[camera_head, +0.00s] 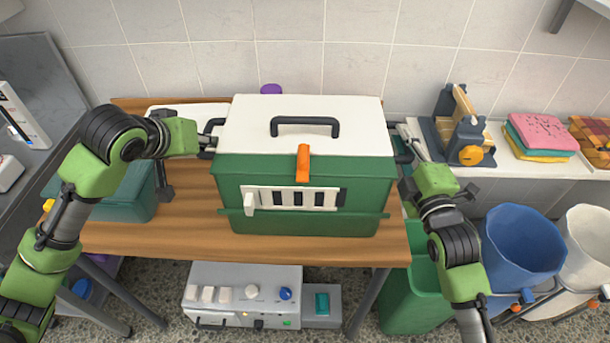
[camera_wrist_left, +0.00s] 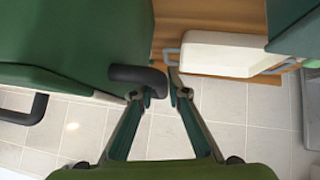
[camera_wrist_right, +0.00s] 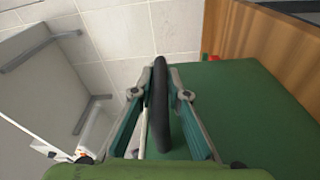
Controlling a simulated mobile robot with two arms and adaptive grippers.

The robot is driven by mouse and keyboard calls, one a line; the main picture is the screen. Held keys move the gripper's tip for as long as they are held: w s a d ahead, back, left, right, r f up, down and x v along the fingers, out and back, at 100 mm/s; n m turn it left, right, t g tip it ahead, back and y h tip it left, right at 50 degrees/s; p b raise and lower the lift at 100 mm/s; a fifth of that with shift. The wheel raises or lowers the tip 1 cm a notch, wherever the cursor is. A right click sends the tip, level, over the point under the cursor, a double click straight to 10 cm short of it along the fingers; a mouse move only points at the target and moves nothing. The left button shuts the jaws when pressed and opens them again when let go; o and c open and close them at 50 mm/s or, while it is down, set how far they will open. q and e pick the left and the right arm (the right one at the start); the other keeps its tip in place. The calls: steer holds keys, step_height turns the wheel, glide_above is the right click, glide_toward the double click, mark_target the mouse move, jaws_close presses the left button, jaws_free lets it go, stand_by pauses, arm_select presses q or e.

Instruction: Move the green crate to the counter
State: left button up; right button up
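The green crate (camera_head: 305,220) stands upright on the wooden table (camera_head: 180,235), closed by a white lid (camera_head: 245,130) with a dark top handle and an orange front latch. My left gripper (camera_head: 205,145) is at its left side handle; in the left wrist view the dark handle (camera_wrist_left: 137,78) overlaps one fingertip of the left gripper (camera_wrist_left: 167,88), and whether it is clamped is unclear. My right gripper (camera_head: 400,142) is at the right side; in the right wrist view the dark side handle (camera_wrist_right: 160,110) runs between the close fingertips of the right gripper (camera_wrist_right: 161,75).
The counter (camera_head: 545,165) at the right holds a dark clamp-like device (camera_head: 455,130) and folded towels (camera_head: 540,135). Blue (camera_head: 520,250) and white bins stand below it, with a green bin (camera_head: 410,290) near the table. A teal box (camera_head: 125,200) sits left of the crate.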

arm_select(q)
jaws_close()
arm_select(e)
jaws_close()
